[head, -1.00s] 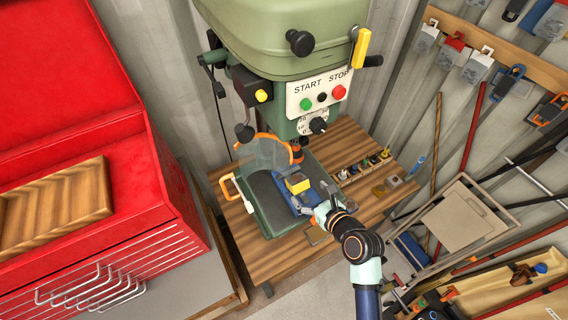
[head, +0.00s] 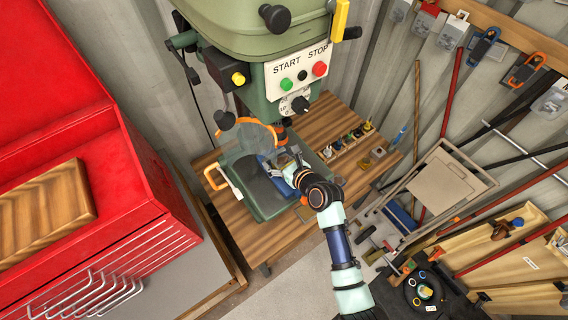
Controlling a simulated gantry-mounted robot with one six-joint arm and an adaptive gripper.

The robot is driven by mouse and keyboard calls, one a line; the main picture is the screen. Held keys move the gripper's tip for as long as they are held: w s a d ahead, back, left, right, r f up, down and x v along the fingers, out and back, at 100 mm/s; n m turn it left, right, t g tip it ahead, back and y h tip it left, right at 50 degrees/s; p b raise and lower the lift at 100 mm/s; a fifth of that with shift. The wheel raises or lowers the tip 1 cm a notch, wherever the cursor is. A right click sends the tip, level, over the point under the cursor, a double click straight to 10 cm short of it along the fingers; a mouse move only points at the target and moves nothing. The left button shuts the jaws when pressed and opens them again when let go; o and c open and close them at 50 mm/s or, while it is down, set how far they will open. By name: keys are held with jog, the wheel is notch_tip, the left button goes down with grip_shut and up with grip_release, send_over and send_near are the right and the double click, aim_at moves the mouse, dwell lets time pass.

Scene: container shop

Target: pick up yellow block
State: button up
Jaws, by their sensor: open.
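The yellow block (head: 283,160) sits on the blue vise (head: 266,165) on the green drill press table. Only a small part of it shows, because my gripper (head: 288,165) covers most of it. My gripper is open and reaches in from the lower right, right at the block. I cannot tell from this view whether the fingers touch it or stand around it.
The green drill press (head: 262,30) stands over the vise, with a clear guard (head: 248,139) close to the left. Several small items (head: 352,138) line the wooden bench (head: 225,220) at right. A red tool cabinet (head: 60,130) stands at left.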

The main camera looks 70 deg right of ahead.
aim_at(280, 158)
jog(key=c, duration=1.7)
jog(key=shift+r, duration=0.15)
grip_shut()
jog(key=shift+r, duration=0.6)
notch_tip(280, 158, up, 3)
jog(key=shift+f, duration=0.2)
jog(key=s+a, duration=0.5)
jog(key=s, duration=0.2)
jog(key=s+a+b, duration=0.1)
jog(key=s+a, duration=0.3)
jog(key=s, duration=0.4)
jog(key=shift+s+a+f, duration=0.15)
jog(key=shift+a+f, duration=0.05)
jog(key=shift+a, duration=0.15)
